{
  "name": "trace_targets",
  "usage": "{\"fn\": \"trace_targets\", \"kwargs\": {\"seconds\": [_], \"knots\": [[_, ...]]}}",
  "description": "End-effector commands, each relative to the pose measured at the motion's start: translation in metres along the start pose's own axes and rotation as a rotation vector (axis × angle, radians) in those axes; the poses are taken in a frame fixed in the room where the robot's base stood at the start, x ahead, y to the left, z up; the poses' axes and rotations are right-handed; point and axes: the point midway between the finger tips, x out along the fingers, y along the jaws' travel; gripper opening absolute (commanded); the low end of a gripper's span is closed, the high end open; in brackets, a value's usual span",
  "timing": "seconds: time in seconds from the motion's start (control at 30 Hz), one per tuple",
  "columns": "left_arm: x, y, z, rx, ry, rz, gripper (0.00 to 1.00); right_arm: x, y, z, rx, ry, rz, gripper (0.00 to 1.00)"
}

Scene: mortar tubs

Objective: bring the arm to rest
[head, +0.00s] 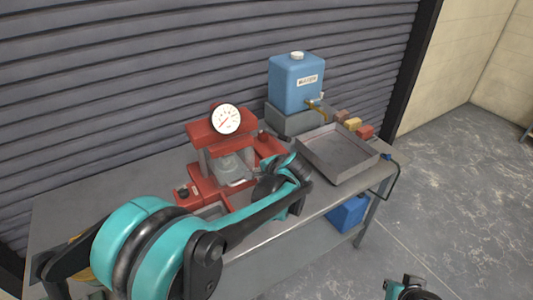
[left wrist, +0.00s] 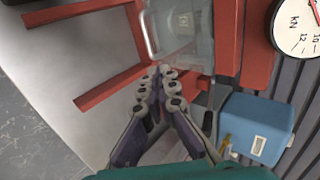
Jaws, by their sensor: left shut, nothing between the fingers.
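My left arm (head: 150,245) reaches in from the left, over the front of the bench, to the red press (head: 222,128). In the head view its wrist is in front of the press's right side and the fingertips cannot be made out. In the left wrist view my left gripper (left wrist: 160,78) is shut and empty, its fingertips close to the clear guard (left wrist: 182,40) of the press; I cannot tell whether they touch it. A part of my right arm (head: 408,288) shows at the bottom right; its gripper is out of view.
A round gauge (head: 226,119) tops the press. Right of it are a blue tank (head: 296,82) with a tap, a grey metal tray (head: 335,158) and small coloured blocks (head: 352,124). A blue bin (head: 348,213) is under the bench. Floor at the right is clear.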

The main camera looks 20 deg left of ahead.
Motion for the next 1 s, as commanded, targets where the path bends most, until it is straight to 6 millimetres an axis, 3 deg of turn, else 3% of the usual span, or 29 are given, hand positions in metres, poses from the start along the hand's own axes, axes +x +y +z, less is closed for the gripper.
{"fn": "trace_targets", "kwargs": {"seconds": [0.17, 0.37, 0.7, 1.0], "knots": [[-0.004, 0.001, 0.003, -0.009, 0.004, 0.006, 0.0, 0.0, 0.0, 0.0, 0.0, 0.0, 0.0, 0.0], [-0.034, 0.013, 0.036, -0.139, 0.056, 0.095, 0.0, 0.001, 0.0, 0.001, 0.0, 0.0, 0.0, 0.0], [-0.111, 0.086, 0.118, -0.567, 0.199, 0.365, 0.0, 0.004, 0.0, 0.003, 0.0, 0.0, 0.0, 0.0], [-0.143, 0.144, 0.15, -0.84, 0.266, 0.527, 0.0, 0.006, 0.0, 0.004, 0.0, 0.0, 0.0, 0.0]]}}
